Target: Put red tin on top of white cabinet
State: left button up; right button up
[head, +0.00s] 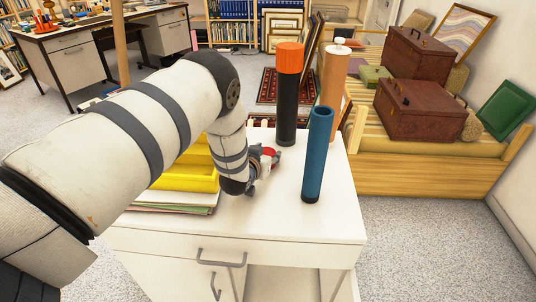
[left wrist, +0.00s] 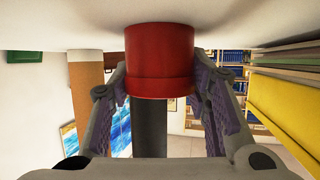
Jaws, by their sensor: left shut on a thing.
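The white cabinet (head: 290,222) stands in front of me, with drawer handles on its front. My left gripper (head: 264,168) is low over its top, between the yellow trays and the tubes. It is shut on the red tin (head: 269,152), which is mostly hidden by the gripper in the head view. In the left wrist view the red tin (left wrist: 160,60) sits between the two fingers (left wrist: 162,88). That view is upside down, and the tin's end is at or very close to the white top; I cannot tell if it touches. My right gripper is not in view.
On the cabinet, a blue tube (head: 318,155), a black tube with an orange cap (head: 288,95) and a tan tube (head: 333,80) stand upright. Yellow trays (head: 188,172) on papers (head: 175,201) are to the left. The front top is clear. A wooden daybed (head: 430,178) is at right.

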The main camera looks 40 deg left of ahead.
pick_arm(q)
jog(key=o, duration=0.8)
jog(key=shift+f, duration=0.15)
jog(key=o, duration=0.5)
jog(key=shift+r, duration=0.25)
jog(key=p+v, duration=0.3)
jog(key=v, duration=0.8)
jog(key=shift+r, duration=0.25)
jog(key=shift+s+d, duration=0.1)
jog(key=shift+s, duration=0.35)
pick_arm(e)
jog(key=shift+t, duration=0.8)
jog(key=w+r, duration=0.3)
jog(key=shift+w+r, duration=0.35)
